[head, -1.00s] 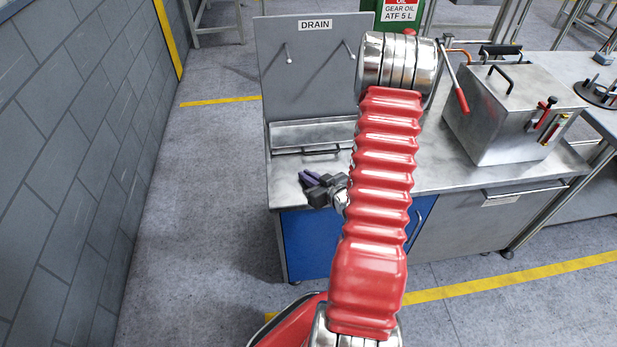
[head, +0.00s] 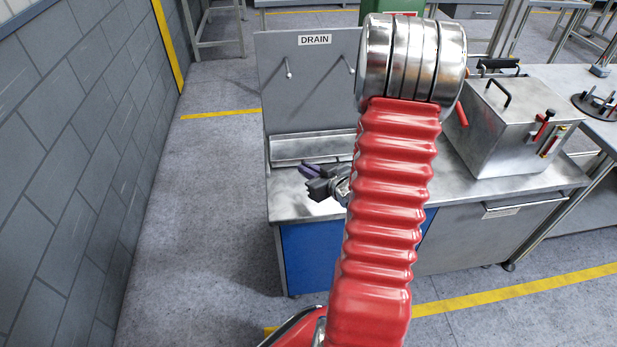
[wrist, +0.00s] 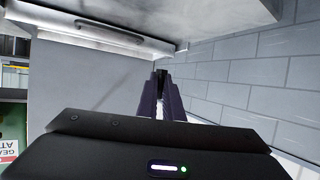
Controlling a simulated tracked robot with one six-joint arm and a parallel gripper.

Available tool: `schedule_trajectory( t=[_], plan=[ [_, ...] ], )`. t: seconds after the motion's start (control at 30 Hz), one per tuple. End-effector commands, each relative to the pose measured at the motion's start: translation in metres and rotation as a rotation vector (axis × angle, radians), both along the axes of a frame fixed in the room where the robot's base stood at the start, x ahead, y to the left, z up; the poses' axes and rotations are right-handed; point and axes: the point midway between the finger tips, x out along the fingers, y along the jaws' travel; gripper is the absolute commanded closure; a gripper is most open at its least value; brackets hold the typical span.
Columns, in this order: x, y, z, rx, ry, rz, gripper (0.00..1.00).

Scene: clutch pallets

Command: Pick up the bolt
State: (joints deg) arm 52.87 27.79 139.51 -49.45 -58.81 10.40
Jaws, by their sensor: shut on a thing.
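My gripper (head: 309,179) shows to the left of my red arm in the head view, above the left part of the steel bench top. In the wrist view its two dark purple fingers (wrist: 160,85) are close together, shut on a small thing. A narrow pale strip shows between them, and I take it to be the bolt (wrist: 159,109). Most of it is hidden by the fingers and the gripper body. In the head view the bolt cannot be made out.
The drain bench (head: 290,211) has an upright back panel (head: 303,85) with hooks. A steel box (head: 510,130) with handles stands at the right on the bench. A block wall (head: 70,170) is at the left, with clear floor (head: 200,220) between wall and bench.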

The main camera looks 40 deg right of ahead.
Motion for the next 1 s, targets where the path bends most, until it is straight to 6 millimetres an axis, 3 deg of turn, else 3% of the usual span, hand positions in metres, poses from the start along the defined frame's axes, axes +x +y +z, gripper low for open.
schedule_trajectory(
  t=[0.2,0.83,1.0],
  plan=[
    [0.000,0.000,0.011,-0.001,-0.001,0.000,1.00],
    [0.001,0.001,0.011,0.000,0.000,0.001,1.00],
    [0.010,0.008,0.014,-0.001,-0.001,0.007,1.00]
  ],
)
